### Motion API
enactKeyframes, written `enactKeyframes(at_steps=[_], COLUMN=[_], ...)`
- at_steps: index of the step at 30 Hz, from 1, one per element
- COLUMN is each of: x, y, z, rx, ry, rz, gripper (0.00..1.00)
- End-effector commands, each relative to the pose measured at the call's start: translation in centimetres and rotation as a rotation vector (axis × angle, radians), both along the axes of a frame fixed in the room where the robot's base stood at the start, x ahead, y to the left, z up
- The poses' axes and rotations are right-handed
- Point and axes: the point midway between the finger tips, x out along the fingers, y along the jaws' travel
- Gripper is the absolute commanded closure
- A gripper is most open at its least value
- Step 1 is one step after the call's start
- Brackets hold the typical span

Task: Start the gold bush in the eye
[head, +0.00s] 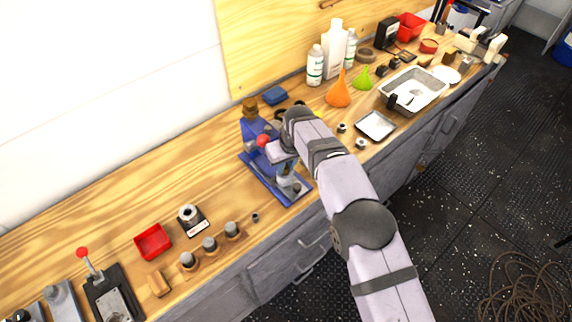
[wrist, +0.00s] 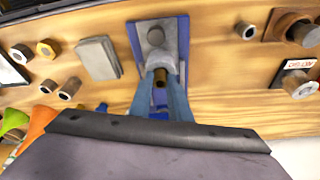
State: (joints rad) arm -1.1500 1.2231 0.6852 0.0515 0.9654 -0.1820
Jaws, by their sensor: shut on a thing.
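My gripper (wrist: 161,78) is shut on the gold bush (wrist: 160,77), a small brassy cylinder between its fingertips in the wrist view. The fingers are over the base of the blue press (head: 258,165), which also shows in the wrist view (wrist: 182,40). A pale grey rounded part (wrist: 157,58) shows just beyond the bush. I take it for the eye, but cannot tell whether the bush touches it or is apart above it. In the head view my wrist hides the bush and most of the fingers.
The press's red knob (head: 263,141) is close to my wrist. A red bin (head: 153,242), a round fixture (head: 189,216) and several cylinders in a row (head: 209,245) stand left. A shallow tray (head: 376,125), orange funnel (head: 339,92) and bottles (head: 334,50) stand right.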

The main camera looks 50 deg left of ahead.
Motion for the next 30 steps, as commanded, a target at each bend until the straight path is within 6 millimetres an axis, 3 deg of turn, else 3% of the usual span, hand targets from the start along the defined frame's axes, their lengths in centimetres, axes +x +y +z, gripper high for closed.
enactKeyframes(at_steps=[14, 15, 17, 30], x=[0.00, 0.00, -0.01, -0.11], y=[0.00, 0.00, -0.01, -0.07], z=[-0.57, -0.53, -0.54, -0.50], rx=[0.000, 0.000, 0.000, -0.004], ry=[0.000, 0.000, 0.000, 0.002], rz=[0.000, 0.000, 0.000, 0.000], gripper=[1.00, 0.76, 0.62, 0.61])
